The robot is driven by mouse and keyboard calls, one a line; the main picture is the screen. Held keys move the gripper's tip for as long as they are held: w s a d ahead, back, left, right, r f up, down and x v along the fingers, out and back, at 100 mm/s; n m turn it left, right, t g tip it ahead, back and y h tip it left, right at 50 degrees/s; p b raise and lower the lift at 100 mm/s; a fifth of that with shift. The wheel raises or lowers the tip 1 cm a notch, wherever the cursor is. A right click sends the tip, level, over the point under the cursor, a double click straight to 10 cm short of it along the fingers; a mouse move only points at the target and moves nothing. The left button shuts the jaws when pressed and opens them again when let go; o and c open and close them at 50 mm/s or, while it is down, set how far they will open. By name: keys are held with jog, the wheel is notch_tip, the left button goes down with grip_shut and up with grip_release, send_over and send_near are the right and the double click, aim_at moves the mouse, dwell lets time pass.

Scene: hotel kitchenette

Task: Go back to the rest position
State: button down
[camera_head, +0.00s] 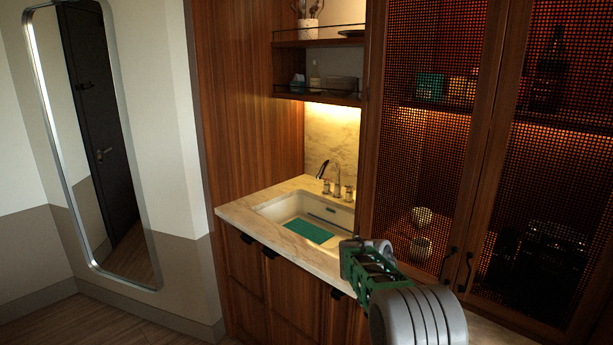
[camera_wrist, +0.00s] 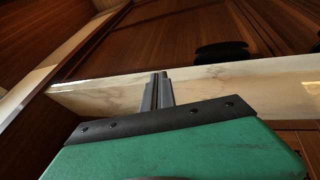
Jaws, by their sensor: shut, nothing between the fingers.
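My gripper (camera_wrist: 160,76) is shut and empty in the wrist view, its two dark fingers together in front of the pale marble counter edge (camera_wrist: 215,82). In the head view my arm reaches in from the lower right, in front of the counter's front edge (camera_head: 318,265). The fingertips are hard to make out in the head view, hidden behind the arm's green and grey end.
A sink (camera_head: 282,207) with a teal mat (camera_head: 309,230) is set in the counter, with a faucet (camera_head: 337,180) behind. Mesh-door cabinets (camera_head: 425,130) stand close on the right. A tall mirror (camera_head: 95,150) is on the left wall. Floor (camera_head: 60,325) shows free at lower left.

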jog(key=s+a+n+g+y, duration=0.15)
jog(key=s+a+n, duration=0.4)
jog(key=s, duration=0.75)
jog(key=s+a+n+t+y, duration=0.1)
jog(key=s+a+n+y, duration=0.25)
jog(key=s+a, duration=0.65)
jog(key=s+d+r+t, duration=0.3)
jog(key=s+r, duration=0.3)
jog(key=r, duration=0.4)
jog(key=shift+d+r+n+t, duration=0.15)
jog(key=shift+r+n+t, duration=0.2)
jog(key=shift+t, duration=0.1)
